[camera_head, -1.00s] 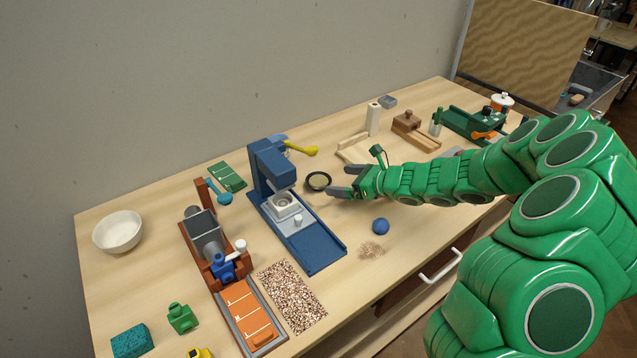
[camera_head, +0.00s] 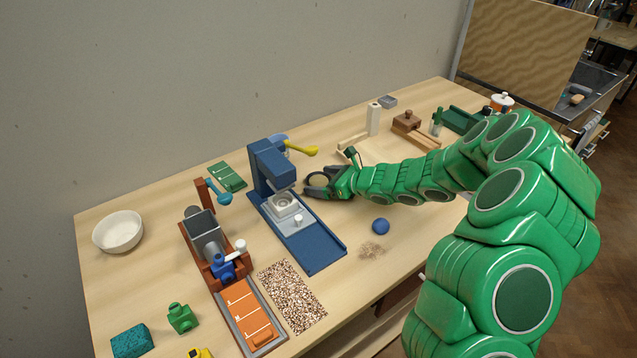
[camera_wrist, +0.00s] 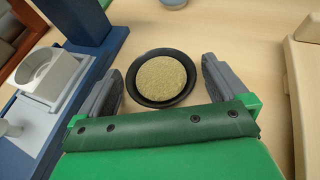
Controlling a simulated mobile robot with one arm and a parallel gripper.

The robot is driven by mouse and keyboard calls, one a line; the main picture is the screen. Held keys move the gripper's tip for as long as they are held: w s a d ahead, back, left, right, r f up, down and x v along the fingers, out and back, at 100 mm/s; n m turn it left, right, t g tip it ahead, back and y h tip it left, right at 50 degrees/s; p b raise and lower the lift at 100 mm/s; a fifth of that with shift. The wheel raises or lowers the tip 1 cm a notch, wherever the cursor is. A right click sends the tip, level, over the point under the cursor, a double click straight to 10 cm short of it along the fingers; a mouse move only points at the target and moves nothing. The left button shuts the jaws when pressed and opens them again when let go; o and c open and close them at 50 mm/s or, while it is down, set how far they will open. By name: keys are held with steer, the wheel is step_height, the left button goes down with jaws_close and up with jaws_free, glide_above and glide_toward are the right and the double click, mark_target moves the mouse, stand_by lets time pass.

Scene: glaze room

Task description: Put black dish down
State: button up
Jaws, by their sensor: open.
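The black dish (camera_wrist: 160,101) holds a pale tan, grainy-looking fill and appears to rest on the wooden table. In the wrist view it lies between the two grey fingers of my gripper (camera_wrist: 160,85), with a gap to each finger. My gripper is open. In the head view my gripper (camera_head: 317,184) is low over the table, just right of the blue press, and the fingers partly hide the dish (camera_head: 318,179).
The blue press (camera_head: 297,225) stands close to the left of my gripper. A blue ball (camera_head: 380,226) and a crumb patch (camera_head: 371,250) lie to the right in front. A wooden tray (camera_head: 373,154) is behind my arm. A white bowl (camera_head: 118,231) stands far left.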

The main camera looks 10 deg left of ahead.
mark_target(323, 182)
steer(key=shift+c, duration=0.2)
steer(key=c, duration=1.1)
steer(key=shift+o, duration=0.2)
steer(key=shift+r, duration=0.5)
step_height(323, 182, up, 2)
steer(key=shift+r, duration=0.1)
steer(key=s+d+r, duration=0.5)
steer(key=s+r, duration=0.5)
steer(key=s, duration=0.3)
steer(key=w+d+r+m+t+h, duration=0.4)
steer(key=w+d+m, duration=0.1)
steer(key=w+d, duration=0.4)
steer(key=w+d+r+m+t+h, duration=0.3)
steer(key=w+d, duration=0.6)
steer(key=d, duration=0.3)
steer(key=shift+w+d+r+m+t+h, duration=0.2)
steer(key=shift+r+m+t+h, duration=0.2)
steer(key=shift+r+m+h, duration=0.5)
steer(key=shift+f, duration=0.25)
